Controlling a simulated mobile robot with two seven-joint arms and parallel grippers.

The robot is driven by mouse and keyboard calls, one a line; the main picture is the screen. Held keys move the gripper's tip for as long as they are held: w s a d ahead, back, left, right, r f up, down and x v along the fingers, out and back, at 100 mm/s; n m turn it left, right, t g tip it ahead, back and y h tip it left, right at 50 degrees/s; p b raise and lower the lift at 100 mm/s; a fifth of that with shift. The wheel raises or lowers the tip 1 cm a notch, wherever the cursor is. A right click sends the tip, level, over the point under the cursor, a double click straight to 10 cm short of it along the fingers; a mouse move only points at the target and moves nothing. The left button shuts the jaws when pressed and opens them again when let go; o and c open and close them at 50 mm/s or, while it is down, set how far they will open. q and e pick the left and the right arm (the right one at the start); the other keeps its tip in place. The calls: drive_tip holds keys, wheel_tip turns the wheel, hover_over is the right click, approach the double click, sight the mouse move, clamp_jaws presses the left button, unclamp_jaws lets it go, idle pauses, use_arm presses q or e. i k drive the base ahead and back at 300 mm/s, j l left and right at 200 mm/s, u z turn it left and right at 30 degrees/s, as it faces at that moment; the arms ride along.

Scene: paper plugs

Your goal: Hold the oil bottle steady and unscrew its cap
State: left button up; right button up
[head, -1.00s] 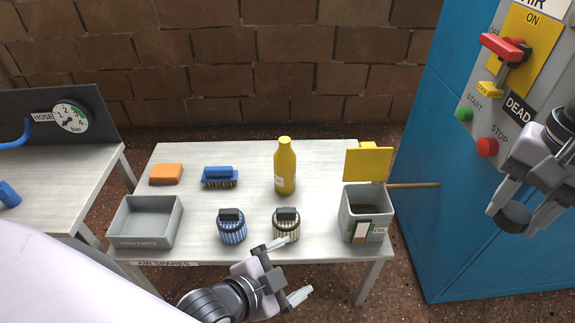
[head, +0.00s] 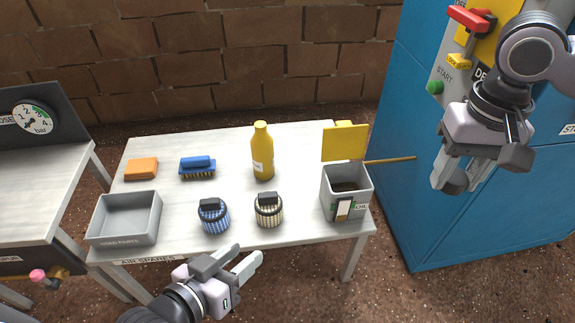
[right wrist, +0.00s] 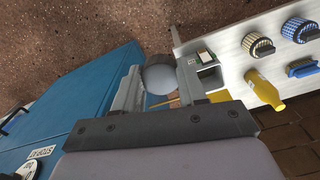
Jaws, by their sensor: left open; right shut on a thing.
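The yellow oil bottle (head: 263,158) stands upright toward the back of the table, with its yellow cap (head: 261,126) on top. It also shows in the right wrist view (right wrist: 266,91). My left gripper (head: 243,260) is open and empty in front of the table's near edge, apart from the bottle. My right gripper (head: 456,175) is off the table's right side, before the blue cabinet. It is shut on a grey round piece (right wrist: 160,75), seen between the fingers in the right wrist view; I cannot tell what it is.
Two dark-topped filters (head: 214,219) (head: 269,213), a blue brush (head: 197,165), an orange block (head: 141,168) and a grey tray (head: 127,238) surround the bottle. A blue cabinet (head: 410,130) is at right.

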sight(261, 146)
drive_tip(key=j+u, duration=0.2)
drive_tip(key=u, duration=0.7)
drive_tip(key=i+j, duration=0.6)
drive_tip(key=j, duration=0.2)
